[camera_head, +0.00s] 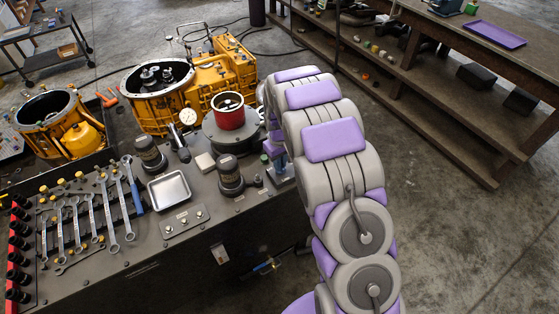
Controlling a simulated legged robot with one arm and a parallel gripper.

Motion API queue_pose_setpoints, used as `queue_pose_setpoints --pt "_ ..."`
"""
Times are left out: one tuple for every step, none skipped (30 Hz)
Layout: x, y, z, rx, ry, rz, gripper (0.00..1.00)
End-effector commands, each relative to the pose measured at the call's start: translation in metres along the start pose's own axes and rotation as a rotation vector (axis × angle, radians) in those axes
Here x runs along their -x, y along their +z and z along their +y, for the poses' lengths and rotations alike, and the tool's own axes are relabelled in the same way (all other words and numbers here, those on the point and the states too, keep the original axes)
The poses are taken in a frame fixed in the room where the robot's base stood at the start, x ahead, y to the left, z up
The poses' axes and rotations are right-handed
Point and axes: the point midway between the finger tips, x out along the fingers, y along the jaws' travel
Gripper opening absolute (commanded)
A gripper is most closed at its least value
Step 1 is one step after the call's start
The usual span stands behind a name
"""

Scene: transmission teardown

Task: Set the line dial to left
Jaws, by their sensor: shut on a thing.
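My gripper (273,147) is partly in view beside the raised purple and grey arm, which hides much of it. It points down at a small blue-grey fixture (281,176) on the right edge of the bench. This fixture looks like the line dial. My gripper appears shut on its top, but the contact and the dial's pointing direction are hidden.
The dark bench (130,262) carries wrenches, a silver tray (169,188), a small button panel (185,221), black cylinders and a red ring part (229,112). Yellow transmission housings (160,105) stand behind. A wooden shelf (430,90) stands at right; the floor between is clear.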

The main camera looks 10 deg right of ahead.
Motion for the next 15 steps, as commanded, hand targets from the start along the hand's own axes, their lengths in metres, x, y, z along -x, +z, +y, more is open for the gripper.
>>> queue_pose_setpoints --pt "0.0008 0.0013 -0.0011 0.027 -0.003 -0.005 0.0" --pt "0.001 0.0012 -0.0015 0.046 -0.003 -0.005 0.0" --pt "0.001 0.0013 -0.0018 0.075 -0.003 -0.005 0.0" --pt "0.0011 0.0013 -0.0019 0.098 -0.002 -0.005 0.0" --pt "0.0012 0.0012 -0.002 0.121 -0.003 -0.005 0.0" --pt "0.0014 0.0013 -0.002 0.153 -0.003 -0.004 0.0" --pt "0.0014 0.0013 -0.0019 0.179 -0.003 -0.004 0.0" --pt "0.0015 0.0012 -0.0021 0.206 -0.003 -0.004 0.0" --pt "0.0016 0.001 -0.0026 0.241 -0.003 -0.003 0.0" --pt "0.0016 0.0009 -0.0026 0.268 -0.002 -0.003 0.0" --pt "0.0016 0.001 -0.0025 0.294 -0.002 -0.003 0.0" --pt "0.0017 0.001 -0.0024 0.328 -0.002 -0.003 0.0" --pt "0.0017 0.0011 -0.0025 0.353 -0.003 -0.002 0.0" --pt "0.0017 0.0012 -0.0026 0.378 -0.003 -0.003 0.0" --pt "0.0016 0.0012 -0.0029 0.412 -0.002 -0.003 0.0"
